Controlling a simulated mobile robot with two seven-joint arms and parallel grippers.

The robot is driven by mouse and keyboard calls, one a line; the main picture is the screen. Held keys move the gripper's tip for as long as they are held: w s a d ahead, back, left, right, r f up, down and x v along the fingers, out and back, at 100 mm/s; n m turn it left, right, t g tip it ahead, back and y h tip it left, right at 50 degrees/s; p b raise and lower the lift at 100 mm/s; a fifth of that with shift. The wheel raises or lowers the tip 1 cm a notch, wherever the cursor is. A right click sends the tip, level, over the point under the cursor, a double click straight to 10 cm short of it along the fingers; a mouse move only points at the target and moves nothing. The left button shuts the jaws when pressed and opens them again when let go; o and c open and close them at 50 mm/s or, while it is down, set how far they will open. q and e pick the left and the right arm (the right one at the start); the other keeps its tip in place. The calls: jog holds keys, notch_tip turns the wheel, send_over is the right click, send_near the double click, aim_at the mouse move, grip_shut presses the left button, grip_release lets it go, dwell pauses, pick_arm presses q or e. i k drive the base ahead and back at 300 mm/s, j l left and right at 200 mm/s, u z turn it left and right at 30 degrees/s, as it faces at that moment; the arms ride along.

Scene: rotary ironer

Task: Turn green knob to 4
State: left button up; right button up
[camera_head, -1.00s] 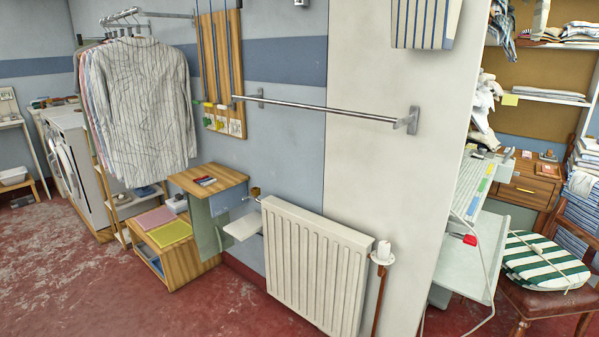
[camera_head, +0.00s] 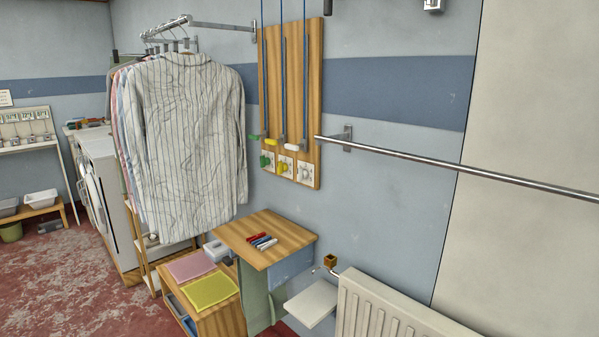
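A green knob (camera_head: 266,160) sits at the lower left of a wooden wall panel (camera_head: 317,100) in the head view. A yellow knob (camera_head: 284,164) and a white knob (camera_head: 305,171) sit to its right, on pale plates. Blue cords run down the panel, with a green, a yellow and a white piece at their lower ends, above the knobs. The markings around the green knob are too small to read, so its setting cannot be told. Neither of my grippers shows in the view.
A metal rail (camera_head: 450,166) runs along the wall right of the panel. Striped shirts (camera_head: 190,140) hang at its left. A small wooden table (camera_head: 250,230) with coloured pens stands below the panel, and a radiator (camera_head: 385,315) stands at lower right. Red floor (camera_head: 60,285) is open at left.

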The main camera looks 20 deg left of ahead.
aim_at(264, 161)
jog(key=i+j, duration=0.2)
jog(key=j, duration=0.15)
jog(key=i+j, duration=0.2)
jog(key=i+j+z, duration=0.1)
jog(key=j, duration=0.35)
jog(key=i+j, duration=0.3)
jog(key=i+j+z, duration=0.1)
jog(key=j, duration=0.25)
jog(key=i, duration=0.1)
